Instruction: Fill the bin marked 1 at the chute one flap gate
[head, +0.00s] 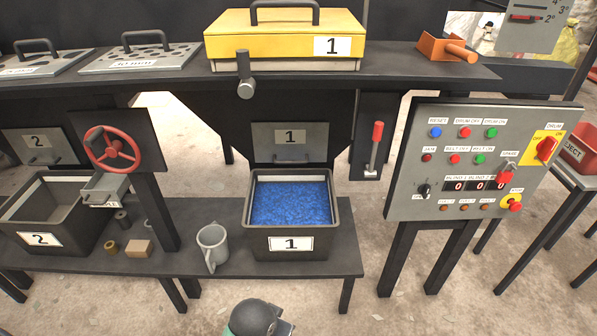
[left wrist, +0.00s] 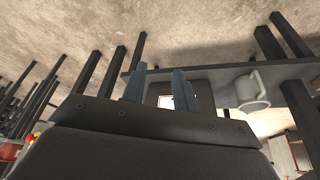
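The bin marked 1 (head: 291,243) stands upright on the low bench under the chute. Blue granules (head: 290,203) fill it to a little below its rim. The flap gate plate marked 1 (head: 290,141) is directly above and behind the bin; I see no granules falling from it. A lever with a red handle (head: 377,133) stands to its right, handle up. My left gripper (left wrist: 160,70) has two blue-grey fingers apart with nothing between them; the bin's white label shows beyond them. My right gripper is not in view.
A grey mug (head: 212,246) stands left of the bin. Bin 2 (head: 40,239), a red handwheel (head: 112,149) and small loose parts are further left. A control panel (head: 480,165) stands at the right. A yellow lidded box marked 1 (head: 283,40) is above.

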